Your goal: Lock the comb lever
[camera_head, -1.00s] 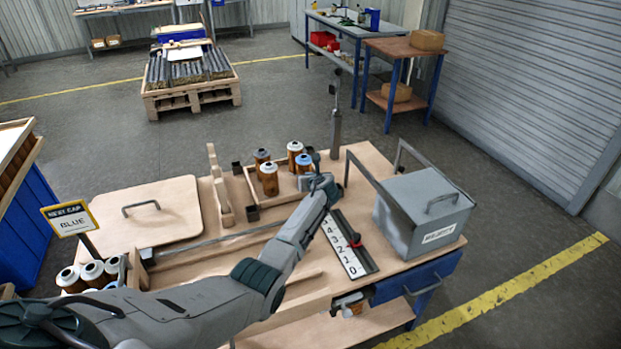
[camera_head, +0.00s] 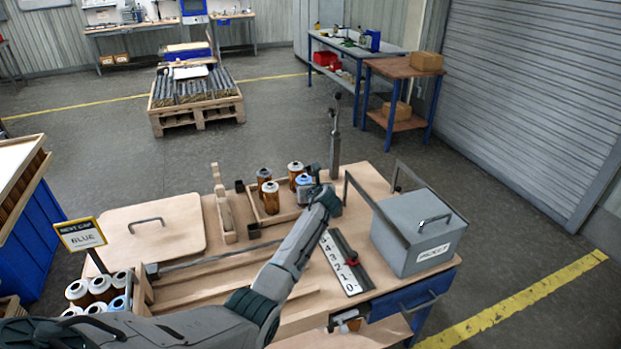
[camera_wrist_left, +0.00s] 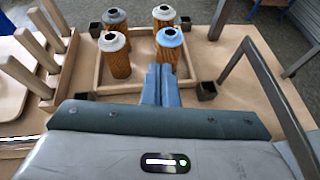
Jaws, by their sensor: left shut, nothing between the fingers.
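My left gripper (camera_wrist_left: 160,84) is shut and empty. In the left wrist view it sits at the near edge of the wooden tray (camera_wrist_left: 112,88), in front of the blue-capped cartridge (camera_wrist_left: 169,50). In the head view my arm partly hides that edge. A wooden comb with several upright teeth (camera_wrist_left: 38,52) stands left of the tray; it also shows in the head view (camera_head: 225,205). A grey upright post with a small knob (camera_head: 335,140), perhaps the lever, rises behind the tray. I cannot tell whether it is locked. My right gripper is out of view.
Several cartridges stand in the tray. The grey reject box (camera_head: 420,232) and its metal frame stand to the right.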

